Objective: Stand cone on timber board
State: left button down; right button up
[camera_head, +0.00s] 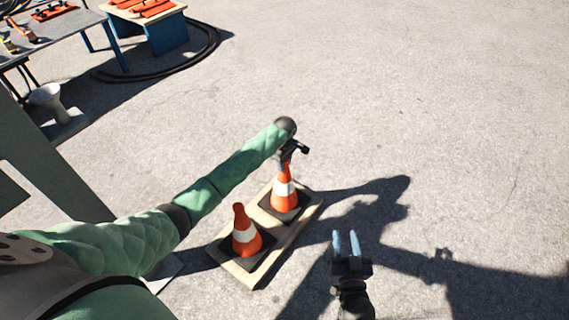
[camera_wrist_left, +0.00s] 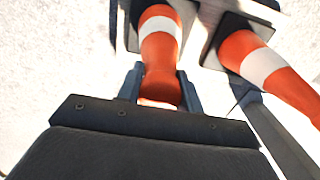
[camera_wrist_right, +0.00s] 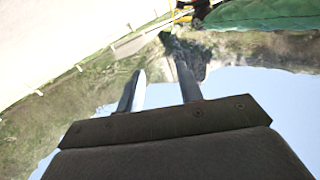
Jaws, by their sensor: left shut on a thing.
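Two orange cones with white bands and black square bases are at the timber board (camera_head: 237,273) in the head view. The far cone (camera_head: 284,194) is upright over the board's far end. My left gripper (camera_head: 288,158) is shut on its top; this cone also shows between the fingers in the left wrist view (camera_wrist_left: 160,50). I cannot tell whether its base touches the board. The near cone (camera_head: 245,236) stands upright on the board's near end and shows at the right of the left wrist view (camera_wrist_left: 268,66). My right gripper (camera_head: 346,243) is open and empty, right of the board.
A grey table (camera_head: 60,28) with tools and a blue-legged bench (camera_head: 165,32) with orange items stand at the back left. A black cable (camera_head: 190,65) lies on the ground there. The paved ground to the right is clear.

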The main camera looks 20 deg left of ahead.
jog(key=shift+s+f+g, duration=0.15)
jog(key=shift+f+g, duration=0.15)
jog(key=shift+f, duration=0.5)
pick_arm(q)
jog(key=c, duration=0.9)
grip_release()
jog(key=shift+f, duration=0.1)
pick_arm(e)
jog(key=shift+f, duration=0.15)
